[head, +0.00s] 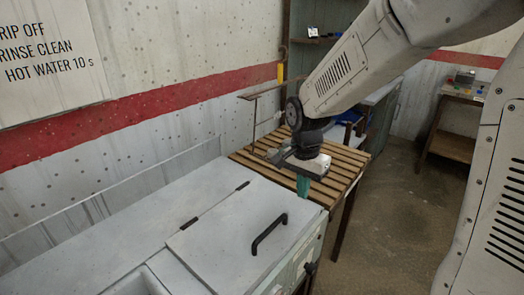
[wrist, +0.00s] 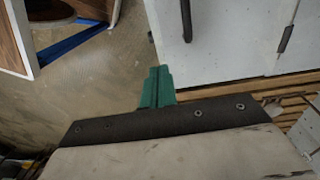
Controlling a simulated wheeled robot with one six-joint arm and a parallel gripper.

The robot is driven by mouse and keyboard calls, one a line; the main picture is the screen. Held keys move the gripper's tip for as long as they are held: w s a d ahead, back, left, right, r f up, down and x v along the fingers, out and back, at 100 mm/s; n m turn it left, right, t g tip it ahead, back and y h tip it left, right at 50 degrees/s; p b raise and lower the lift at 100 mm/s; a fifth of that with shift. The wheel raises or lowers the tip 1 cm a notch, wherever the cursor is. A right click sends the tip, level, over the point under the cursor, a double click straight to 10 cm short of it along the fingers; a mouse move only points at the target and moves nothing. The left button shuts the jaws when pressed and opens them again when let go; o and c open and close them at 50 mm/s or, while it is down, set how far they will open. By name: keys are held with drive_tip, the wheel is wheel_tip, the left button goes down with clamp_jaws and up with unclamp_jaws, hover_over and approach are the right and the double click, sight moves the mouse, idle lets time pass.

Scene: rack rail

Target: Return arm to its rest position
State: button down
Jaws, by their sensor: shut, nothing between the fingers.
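My gripper (head: 303,190) hangs from my arm over the front part of a slatted wooden table (head: 340,160) in the head view. Its green fingers point down near the edge of a white lidded counter (head: 190,260). In the wrist view my gripper (wrist: 157,72) shows its green fingers together, with nothing between them. The fingertips appear over the boundary between the floor and the white counter (wrist: 230,40). Whether they touch anything is hard to tell.
A thin post with a brown bar (head: 262,89) stands at the table's back left. The counter lid has a black handle (head: 268,232). A wooden side table (head: 450,146) stands far right. Open floor (head: 395,225) lies right of the slatted table. A blue-edged unit (wrist: 75,45) is upper left.

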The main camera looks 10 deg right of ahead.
drive_tip(key=s+d+r+n, duration=0.1)
drive_tip(key=s+r+n, duration=0.4)
drive_tip(key=s, duration=0.6)
drive_tip(key=s+d+r+n+t, duration=0.1)
drive_tip(key=s+r+n, duration=0.4)
drive_tip(key=s, duration=0.7)
drive_tip(key=shift+s+d+r+n, duration=0.15)
drive_tip(key=shift+r+n, duration=0.25)
drive_tip(key=shift+r, duration=0.45)
